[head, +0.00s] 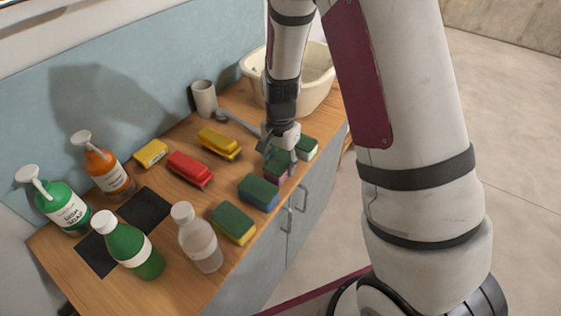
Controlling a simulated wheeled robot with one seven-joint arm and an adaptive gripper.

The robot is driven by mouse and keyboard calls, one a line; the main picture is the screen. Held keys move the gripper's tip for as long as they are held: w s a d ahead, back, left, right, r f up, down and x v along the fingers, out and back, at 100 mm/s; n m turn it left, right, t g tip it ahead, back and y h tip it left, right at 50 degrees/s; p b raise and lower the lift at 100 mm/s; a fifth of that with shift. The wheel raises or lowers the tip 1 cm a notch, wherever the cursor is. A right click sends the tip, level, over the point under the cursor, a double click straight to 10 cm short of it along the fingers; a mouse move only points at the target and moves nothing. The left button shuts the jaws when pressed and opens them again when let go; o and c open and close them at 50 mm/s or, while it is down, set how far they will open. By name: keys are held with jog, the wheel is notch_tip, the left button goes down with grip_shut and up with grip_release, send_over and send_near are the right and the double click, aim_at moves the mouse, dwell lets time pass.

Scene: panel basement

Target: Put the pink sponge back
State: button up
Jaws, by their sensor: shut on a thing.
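The pink sponge (284,177) has a green scouring top and a pinkish body. It is at the right part of the wooden counter, between a green-and-white sponge (306,148) and a green-and-blue sponge (259,191). My gripper (279,152) points down and is shut on the pink sponge from above, with its fingers partly covering it. I cannot tell whether the sponge's underside touches the counter (175,210).
A green-and-yellow sponge (232,223) lies nearer. Red (190,169) and yellow (219,144) items sit left of the gripper. A cream basin (317,82), grey cup (204,97) and brush (236,121) are behind. Several bottles (199,240) stand at the left and front.

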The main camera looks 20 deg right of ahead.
aim_at(280, 161)
jog(key=shift+f, duration=0.1)
jog(key=o, duration=1.1)
notch_tip(280, 161, up, 12)
jog(key=r, duration=0.1)
jog(key=s+r+n+t, duration=0.5)
jog(key=s+r+n, duration=0.5)
jog(key=s+r, duration=0.6)
jog(key=s, duration=0.4)
jog(key=shift+s+r+n, duration=0.2)
jog(key=shift+s+n, duration=0.05)
jog(key=shift+n, duration=0.15)
